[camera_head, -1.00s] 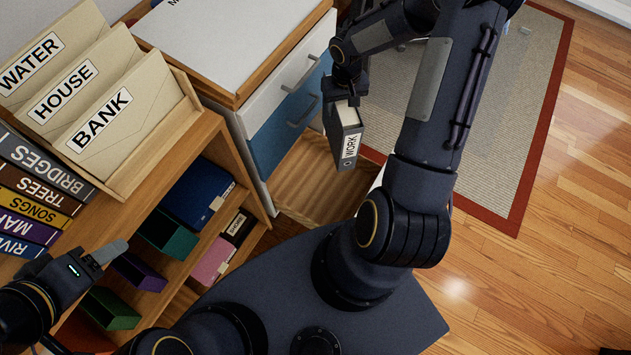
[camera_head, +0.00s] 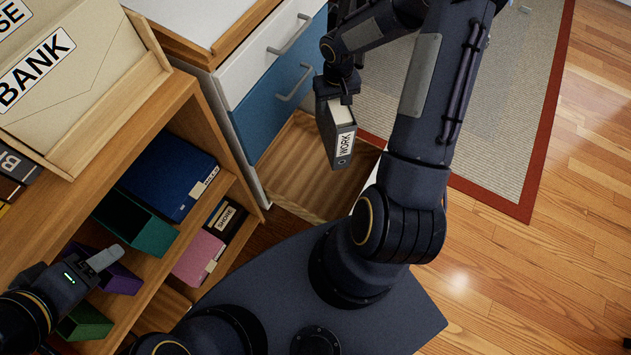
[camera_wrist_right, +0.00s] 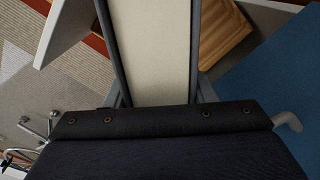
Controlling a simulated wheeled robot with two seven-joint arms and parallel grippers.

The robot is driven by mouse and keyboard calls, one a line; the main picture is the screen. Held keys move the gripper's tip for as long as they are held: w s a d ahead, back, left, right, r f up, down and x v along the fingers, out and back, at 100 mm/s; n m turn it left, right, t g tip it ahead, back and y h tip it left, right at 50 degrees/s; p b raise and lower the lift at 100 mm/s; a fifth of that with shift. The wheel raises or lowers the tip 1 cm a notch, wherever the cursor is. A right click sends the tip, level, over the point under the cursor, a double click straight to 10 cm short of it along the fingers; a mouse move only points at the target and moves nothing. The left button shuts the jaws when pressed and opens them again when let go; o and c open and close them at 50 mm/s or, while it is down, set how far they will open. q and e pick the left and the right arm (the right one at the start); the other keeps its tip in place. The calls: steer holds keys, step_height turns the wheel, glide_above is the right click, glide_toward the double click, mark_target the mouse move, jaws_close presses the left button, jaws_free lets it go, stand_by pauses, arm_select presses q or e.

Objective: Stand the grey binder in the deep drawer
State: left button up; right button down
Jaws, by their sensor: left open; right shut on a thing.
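The deep drawer (camera_head: 312,178) is pulled out below, with a wooden floor showing. The binder is over the drawer's right part in the head view; I cannot tell whether its lower end touches the floor. My left gripper (camera_head: 95,268) is open and empty in front of the shelf.
A desk with a blue drawer front (camera_head: 275,110) stands behind the open drawer. A wooden shelf (camera_head: 150,105) at left holds blue, green, pink and purple files, with a BANK folder holder (camera_head: 75,80) on top. A rug (camera_head: 490,120) lies at right.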

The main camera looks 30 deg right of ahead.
step_height(320, 180, down, 31)
steer(key=b, duration=2.3)
steer(key=shift+r, duration=0.15)
steer(key=shift+f, duration=0.2)
steer(key=c, duration=0.6)
jaws_free()
